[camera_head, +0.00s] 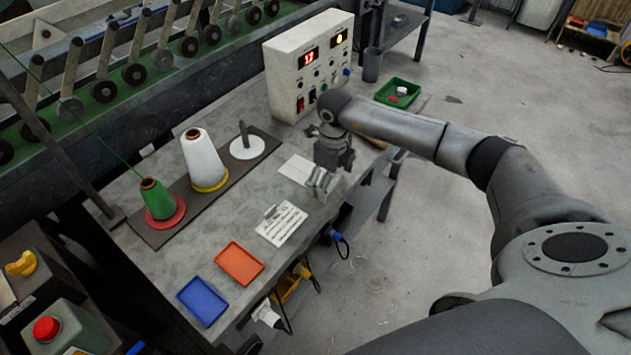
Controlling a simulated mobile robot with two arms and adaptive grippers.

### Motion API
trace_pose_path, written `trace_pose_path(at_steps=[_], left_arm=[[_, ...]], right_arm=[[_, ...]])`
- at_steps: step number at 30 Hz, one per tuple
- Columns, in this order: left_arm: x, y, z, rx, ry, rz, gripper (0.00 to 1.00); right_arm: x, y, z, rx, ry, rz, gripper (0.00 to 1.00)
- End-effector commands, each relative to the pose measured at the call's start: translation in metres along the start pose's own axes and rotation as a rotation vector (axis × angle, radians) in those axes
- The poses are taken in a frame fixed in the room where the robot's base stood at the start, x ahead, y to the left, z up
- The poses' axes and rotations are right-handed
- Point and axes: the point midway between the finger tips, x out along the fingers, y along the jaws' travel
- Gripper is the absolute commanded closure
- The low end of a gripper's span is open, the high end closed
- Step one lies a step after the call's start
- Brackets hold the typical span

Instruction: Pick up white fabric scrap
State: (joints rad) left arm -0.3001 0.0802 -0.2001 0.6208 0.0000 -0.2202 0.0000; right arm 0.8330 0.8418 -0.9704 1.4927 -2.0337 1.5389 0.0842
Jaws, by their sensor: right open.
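A flat white piece (295,169), which looks like the white fabric scrap, lies on the grey worktable (215,222), just left of my right gripper (320,184). The right arm reaches in from the right, and its gripper points down over the table's front part. The gripper is open, and I see nothing held in it. Its fingers stand close to the white piece's right edge; I cannot tell whether they touch it. My left gripper is not in view.
A white sheet with dark strips (282,224), an orange tray (239,263) and a blue tray (204,299) lie nearer. Green (159,199) and white (203,159) thread cones stand left. A control box (308,66) and green tray (398,92) are behind.

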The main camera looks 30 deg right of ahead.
Motion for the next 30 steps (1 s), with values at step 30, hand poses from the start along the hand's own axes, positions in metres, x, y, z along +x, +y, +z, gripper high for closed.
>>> trace_pose_path(at_steps=[30], left_arm=[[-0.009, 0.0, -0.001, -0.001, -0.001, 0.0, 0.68]], right_arm=[[-0.013, 0.0, 0.0, 0.001, 0.0, 0.0, 0.42]])
